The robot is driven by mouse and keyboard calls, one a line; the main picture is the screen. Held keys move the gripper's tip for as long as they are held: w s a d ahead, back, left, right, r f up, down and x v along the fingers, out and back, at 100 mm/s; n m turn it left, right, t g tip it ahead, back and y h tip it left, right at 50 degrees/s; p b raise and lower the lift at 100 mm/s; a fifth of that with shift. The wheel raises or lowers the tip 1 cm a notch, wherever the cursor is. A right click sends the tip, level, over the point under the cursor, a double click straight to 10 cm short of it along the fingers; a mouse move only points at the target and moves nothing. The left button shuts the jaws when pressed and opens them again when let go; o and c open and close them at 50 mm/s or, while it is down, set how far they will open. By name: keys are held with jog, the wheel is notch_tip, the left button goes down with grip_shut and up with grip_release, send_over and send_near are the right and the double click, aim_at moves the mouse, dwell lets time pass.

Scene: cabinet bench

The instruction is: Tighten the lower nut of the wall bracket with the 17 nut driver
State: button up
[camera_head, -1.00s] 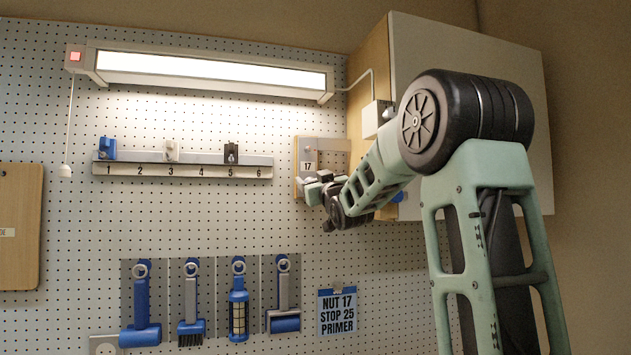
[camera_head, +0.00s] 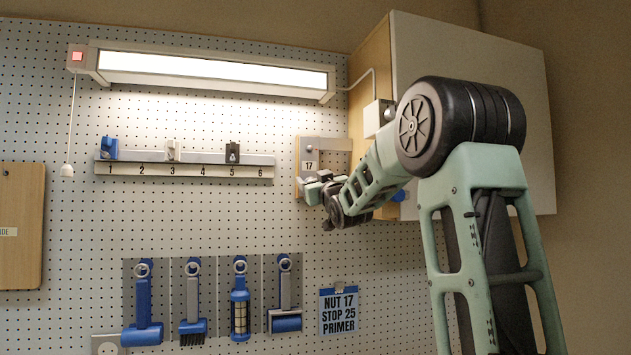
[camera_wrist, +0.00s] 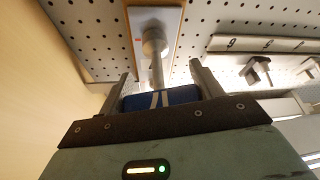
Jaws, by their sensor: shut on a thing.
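The wall bracket (camera_head: 312,152), a grey plate on a wooden backing with a "17" label, is on the pegboard left of the cabinet. A round knob shows at its top. My gripper (camera_head: 318,188) is at its lower part and hides much of that area.
A numbered rail (camera_head: 220,170) with several holders is left of the bracket. Brushes and other tools hang below, beside a card (camera_head: 339,312) reading "NUT 17 STOP 25 PRIMER". A cabinet (camera_head: 490,110) stands close on the right. A lit lamp (camera_head: 210,70) is above.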

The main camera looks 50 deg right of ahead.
jog(key=shift+m+g+h+b, duration=0.35)
jog(key=shift+m+h+b, duration=0.5)
jog(key=shift+m, duration=0.45)
jog(key=shift+m+g+h+b, duration=0.35)
jog(key=shift+m+h+b, duration=0.3)
jog(key=shift+m+b, duration=0.5)
jog(key=shift+s+d+m+g+h, duration=0.1)
jog(key=shift+m+g+h, duration=0.2)
jog(key=shift+m, duration=0.55)
jog(key=shift+d+m+g+h, duration=0.1)
jog(key=shift+m+g+h, duration=0.15)
jog(key=shift+m, duration=0.55)
jog(key=shift+a, duration=0.1)
